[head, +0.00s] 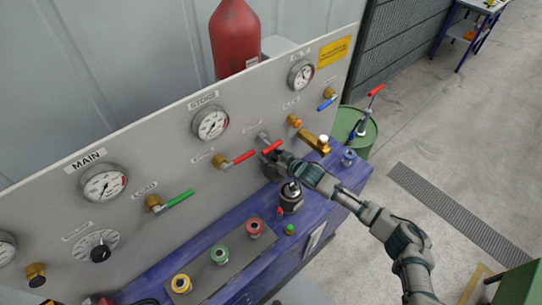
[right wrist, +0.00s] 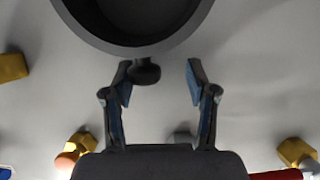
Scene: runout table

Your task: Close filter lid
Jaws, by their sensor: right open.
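A dark round housing (head: 271,173), which looks like the filter, sits low on the grey panel in the head view, partly hidden by my right gripper (head: 277,156). In the right wrist view, a large dark round rim (right wrist: 140,45) fills the top, with a small dark knob (right wrist: 146,72) below it. I cannot tell whether this rim is the lid or the housing. My right gripper (right wrist: 160,82) is open, its fingers pointing at the rim. The knob lies between the fingertips, nearer the left finger, with no clear contact. My left gripper is out of view.
Red-handled (head: 238,159) and green-handled (head: 178,199) valves stick out of the panel close by. A black cylindrical fitting (head: 290,198) stands on the blue bench (head: 200,252) below my right arm. A green drum (head: 361,139) stands beyond the bench's right end.

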